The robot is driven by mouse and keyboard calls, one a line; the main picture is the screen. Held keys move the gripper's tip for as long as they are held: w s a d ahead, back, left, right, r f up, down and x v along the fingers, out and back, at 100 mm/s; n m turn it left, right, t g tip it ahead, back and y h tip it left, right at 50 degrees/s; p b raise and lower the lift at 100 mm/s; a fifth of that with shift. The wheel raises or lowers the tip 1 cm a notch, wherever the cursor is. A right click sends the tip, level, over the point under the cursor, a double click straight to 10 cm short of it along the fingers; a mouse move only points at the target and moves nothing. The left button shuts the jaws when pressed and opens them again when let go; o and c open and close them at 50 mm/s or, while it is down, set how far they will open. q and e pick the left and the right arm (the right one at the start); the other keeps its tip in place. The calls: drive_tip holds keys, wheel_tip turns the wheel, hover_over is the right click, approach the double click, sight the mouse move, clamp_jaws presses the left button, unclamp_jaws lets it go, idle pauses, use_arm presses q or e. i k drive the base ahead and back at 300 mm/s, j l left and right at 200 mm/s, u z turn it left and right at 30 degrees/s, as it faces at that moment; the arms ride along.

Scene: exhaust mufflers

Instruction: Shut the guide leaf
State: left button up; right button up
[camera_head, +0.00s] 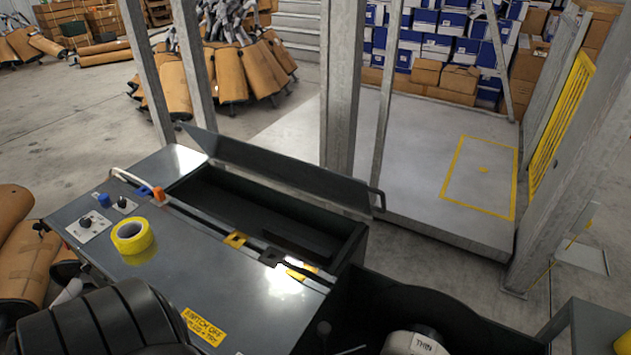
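The guide leaf appears to be the long dark flat panel (285,168) at the middle of the head view. It stands raised and tilted along the far side of a dark open trough (255,213) in a grey metal machine table (240,300). A small bar handle (378,200) shows at the leaf's right end. The trough below it is uncovered, with a dark interior.
A yellow tape roll (133,236) lies on the tabletop near control knobs (88,222). A steel post (342,90) stands just behind the leaf. A dark bin with a part marked THIN (414,343) is at the front right.

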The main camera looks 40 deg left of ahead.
sight(343, 191)
drive_tip(key=u, duration=0.95)
drive_tip(key=k+l+u, duration=0.1)
drive_tip(key=u, duration=0.2)
drive_tip(key=k+l+u, duration=0.15)
drive_tip(key=u, duration=0.15)
drive_tip(key=l, duration=0.1)
